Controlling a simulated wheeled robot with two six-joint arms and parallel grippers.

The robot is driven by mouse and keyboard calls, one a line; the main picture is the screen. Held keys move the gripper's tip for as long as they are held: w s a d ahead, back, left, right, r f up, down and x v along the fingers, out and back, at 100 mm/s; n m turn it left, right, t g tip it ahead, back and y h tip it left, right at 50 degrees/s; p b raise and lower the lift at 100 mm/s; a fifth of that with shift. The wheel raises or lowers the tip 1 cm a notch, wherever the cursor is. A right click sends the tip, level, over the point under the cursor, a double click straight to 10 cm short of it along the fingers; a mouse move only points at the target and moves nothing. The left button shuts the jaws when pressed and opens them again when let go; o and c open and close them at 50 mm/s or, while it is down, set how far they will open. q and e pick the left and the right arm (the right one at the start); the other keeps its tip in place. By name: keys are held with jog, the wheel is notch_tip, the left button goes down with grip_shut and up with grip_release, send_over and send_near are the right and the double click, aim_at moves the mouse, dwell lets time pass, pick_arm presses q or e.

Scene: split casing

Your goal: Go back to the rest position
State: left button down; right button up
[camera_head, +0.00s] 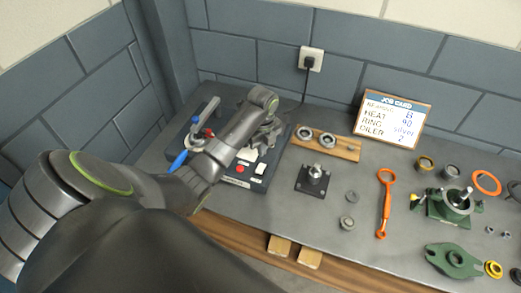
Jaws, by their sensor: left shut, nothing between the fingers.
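My left arm reaches in from the lower left over the bench. My left gripper (268,134) is shut and empty, small and partly hidden by my own wrist. It is above the dark device (243,183) with red and white buttons, at the back left of the bench. I cannot tell whether it touches that device. My right gripper is not in view.
A blue-handled tool (179,161) lies at the device's left. A wooden board with rings (347,153), a black fixture (313,179), an orange wrench (385,205), a green casing (450,204) and a green flange (453,261) lie to the right. A job card (395,118) stands behind.

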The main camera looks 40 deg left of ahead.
pick_arm(q)
jog(key=shift+r, duration=0.45)
